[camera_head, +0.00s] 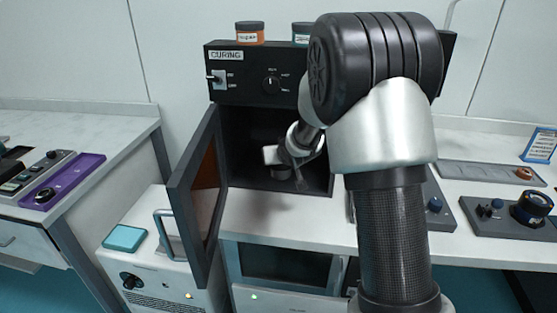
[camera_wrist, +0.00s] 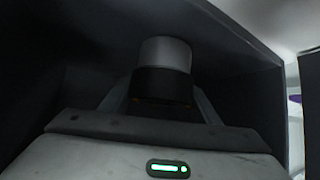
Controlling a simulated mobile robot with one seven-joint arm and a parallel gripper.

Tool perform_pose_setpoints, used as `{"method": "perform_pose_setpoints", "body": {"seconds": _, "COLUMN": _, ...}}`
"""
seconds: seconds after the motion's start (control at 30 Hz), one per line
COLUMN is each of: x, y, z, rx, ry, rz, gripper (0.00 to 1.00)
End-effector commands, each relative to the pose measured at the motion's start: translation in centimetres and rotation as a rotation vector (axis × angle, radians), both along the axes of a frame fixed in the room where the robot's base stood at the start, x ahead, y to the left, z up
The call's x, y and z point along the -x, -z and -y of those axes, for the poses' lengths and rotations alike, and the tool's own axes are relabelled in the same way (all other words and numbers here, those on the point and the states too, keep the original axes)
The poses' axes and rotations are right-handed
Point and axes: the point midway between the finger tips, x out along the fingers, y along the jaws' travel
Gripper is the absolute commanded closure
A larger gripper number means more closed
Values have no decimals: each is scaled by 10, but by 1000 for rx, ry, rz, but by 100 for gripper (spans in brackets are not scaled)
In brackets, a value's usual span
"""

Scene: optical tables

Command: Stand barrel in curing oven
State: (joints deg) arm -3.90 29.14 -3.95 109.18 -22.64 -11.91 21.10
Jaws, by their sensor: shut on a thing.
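The curing oven (camera_head: 232,87) is a black box with a "CURING" label, and its chamber is open at the front. Its door (camera_head: 196,195) is swung wide open to the left. My gripper (camera_head: 283,170) is inside the chamber, low down. The wrist view shows the barrel (camera_wrist: 164,53), a short cylinder with a grey part and a black part, between the two fingers of my gripper (camera_wrist: 163,98). My gripper is shut on it. In the head view the barrel is small, dark and mostly hidden, so I cannot tell whether it touches the chamber floor.
An orange-and-dark jar (camera_head: 250,34) and a teal jar (camera_head: 302,34) stand on the oven top. A white unit with a handle and a teal pad (camera_head: 125,238) is below left. A purple tray (camera_head: 72,180) lies on the left bench. A device with a blue knob (camera_head: 533,207) is at right.

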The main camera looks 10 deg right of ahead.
Motion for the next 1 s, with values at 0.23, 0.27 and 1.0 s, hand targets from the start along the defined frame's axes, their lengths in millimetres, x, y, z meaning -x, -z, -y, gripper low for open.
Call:
{"method": "perform_pose_setpoints", "body": {"seconds": 0.23, "x": -1, "y": 2, "z": 0, "rx": -1, "ry": 1, "rz": 3, "gripper": 74}}
{"method": "perform_pose_setpoints", "body": {"seconds": 0.27, "x": -1, "y": 3, "z": 0, "rx": -1, "ry": 1, "rz": 3, "gripper": 74}}
{"method": "perform_pose_setpoints", "body": {"seconds": 1.0, "x": 35, "y": -33, "z": 4, "rx": -1, "ry": 2, "rz": 4, "gripper": 25}}
